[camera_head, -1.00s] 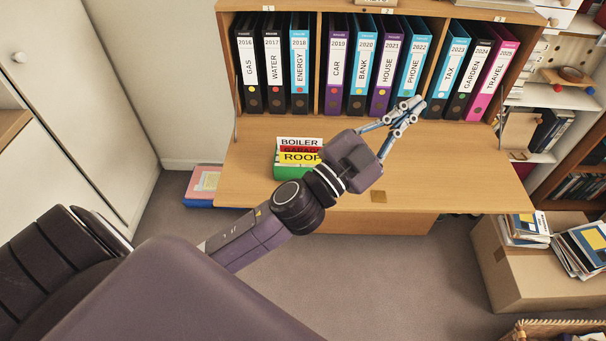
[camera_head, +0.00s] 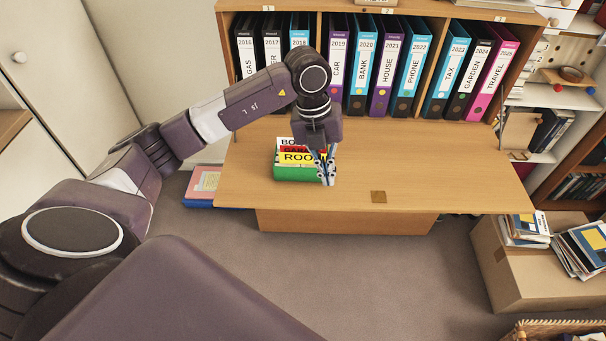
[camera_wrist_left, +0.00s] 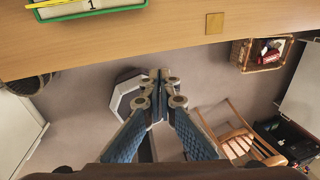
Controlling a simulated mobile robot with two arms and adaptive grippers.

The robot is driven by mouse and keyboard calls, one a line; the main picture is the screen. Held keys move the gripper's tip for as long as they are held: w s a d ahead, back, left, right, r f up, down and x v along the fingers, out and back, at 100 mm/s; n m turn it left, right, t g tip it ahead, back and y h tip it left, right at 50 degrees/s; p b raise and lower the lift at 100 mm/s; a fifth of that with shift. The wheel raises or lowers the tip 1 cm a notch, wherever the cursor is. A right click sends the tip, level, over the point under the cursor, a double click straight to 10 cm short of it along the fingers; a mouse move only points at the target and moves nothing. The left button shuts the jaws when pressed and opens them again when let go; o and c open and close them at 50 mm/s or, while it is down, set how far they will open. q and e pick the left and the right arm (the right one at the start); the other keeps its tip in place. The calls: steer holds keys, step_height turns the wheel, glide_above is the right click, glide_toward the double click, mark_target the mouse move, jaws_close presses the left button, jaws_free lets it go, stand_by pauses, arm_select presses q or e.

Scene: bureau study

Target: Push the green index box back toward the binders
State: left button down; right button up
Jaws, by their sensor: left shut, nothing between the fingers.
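The green index box (camera_head: 292,174) stands on the fold-down desk board (camera_head: 440,165), left of its middle. Cards lettered ROOF and others stick up from it, partly hidden by my gripper. In the left wrist view a part of the box (camera_wrist_left: 95,14) shows at the top left edge. My left gripper (camera_head: 327,182) points down at the box's right end, shut and empty; I cannot tell whether it touches. In the left wrist view its fingertips (camera_wrist_left: 160,78) meet, with floor behind them. The binders (camera_head: 362,75) stand upright in the cabinet behind the board. My right gripper is not in view.
The board is clear between box and binders, and to the right. A small brass plate (camera_head: 378,196) lies near its front edge. A cardboard box (camera_head: 525,275) with magazines stands on the floor at right. My left arm covers some left binders.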

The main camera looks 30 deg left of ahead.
arm_select(q)
steer(key=a+n+y, duration=0.1)
steer(key=a+y, duration=0.1)
steer(key=a, duration=0.4)
steer(key=f, duration=0.2)
steer(key=f+p, duration=0.1)
steer(key=f, duration=0.2)
steer(key=f+p, duration=0.1)
steer(key=f, duration=0.2)
steer(key=shift+s+a+f, duration=0.2)
steer(key=shift+s+f, duration=0.05)
steer(key=shift+s, duration=0.05)
steer(key=shift+w+a+f+p, duration=0.1)
steer(key=shift+w+a+p, duration=0.25)
steer(key=shift+w, duration=0.3)
steer(key=shift+w+a+p, duration=0.15)
steer(key=shift+w+a, duration=0.25)
steer(key=shift+w, duration=0.2)
steer(key=shift+w+a+f, duration=0.1)
steer(key=shift+w+a, duration=0.25)
steer(key=shift+w, duration=0.2)
